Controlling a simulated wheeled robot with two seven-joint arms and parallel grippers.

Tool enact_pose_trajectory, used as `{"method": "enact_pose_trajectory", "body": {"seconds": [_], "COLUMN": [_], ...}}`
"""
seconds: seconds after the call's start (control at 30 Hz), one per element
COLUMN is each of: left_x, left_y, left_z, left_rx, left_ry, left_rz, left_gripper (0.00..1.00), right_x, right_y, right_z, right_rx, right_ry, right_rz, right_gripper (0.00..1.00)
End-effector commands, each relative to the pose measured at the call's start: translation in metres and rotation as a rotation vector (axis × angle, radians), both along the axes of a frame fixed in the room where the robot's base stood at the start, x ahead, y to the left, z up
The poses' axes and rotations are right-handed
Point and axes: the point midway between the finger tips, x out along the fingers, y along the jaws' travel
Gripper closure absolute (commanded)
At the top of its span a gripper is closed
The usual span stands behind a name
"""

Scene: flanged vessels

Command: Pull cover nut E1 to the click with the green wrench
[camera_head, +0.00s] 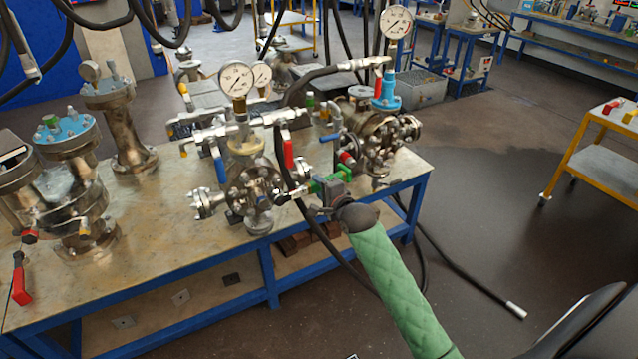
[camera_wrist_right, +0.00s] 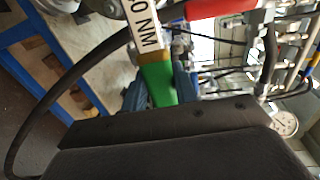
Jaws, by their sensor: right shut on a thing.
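The green wrench (camera_head: 331,184) lies level at the front edge of the bench, its head end toward the flanged vessel (camera_head: 251,190) on its left. I cannot tell whether it sits on a nut. My right gripper (camera_head: 340,201), on my green-sleeved arm, is shut on the wrench. In the right wrist view the green handle (camera_wrist_right: 158,84) is between the gripper's bluish fingers, with a white label ending in "0 NM" and a red part beyond. Several nuts and bolts ring the vessel's flange; no E1 mark is readable. My left gripper is not in view.
A black hose (camera_head: 291,180) hangs close beside the wrench. Red- and blue-handled valves and a gauge (camera_head: 236,80) stand over the vessel. Another flanged vessel (camera_head: 374,130) is to the right.

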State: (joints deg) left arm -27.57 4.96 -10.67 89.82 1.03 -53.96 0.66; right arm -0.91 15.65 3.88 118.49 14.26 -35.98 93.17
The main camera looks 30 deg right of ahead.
Motion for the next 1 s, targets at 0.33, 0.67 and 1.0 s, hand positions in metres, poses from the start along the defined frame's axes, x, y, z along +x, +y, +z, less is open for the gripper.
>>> {"method": "enact_pose_trajectory", "body": {"seconds": [0.33, 0.67, 1.0], "left_x": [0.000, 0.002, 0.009], "left_y": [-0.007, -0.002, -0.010], "left_z": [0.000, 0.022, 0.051], "left_rx": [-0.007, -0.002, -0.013], "left_ry": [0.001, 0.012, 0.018], "left_rz": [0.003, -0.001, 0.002], "left_gripper": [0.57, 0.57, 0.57], "right_x": [0.001, 0.016, 0.032], "right_y": [0.000, 0.001, 0.002], "right_z": [0.016, 0.015, 0.015], "right_rx": [0.004, 0.003, 0.004], "right_ry": [-0.150, -0.152, -0.150], "right_rz": [-0.012, -0.011, -0.011], "right_gripper": [0.98, 0.98, 0.98]}}
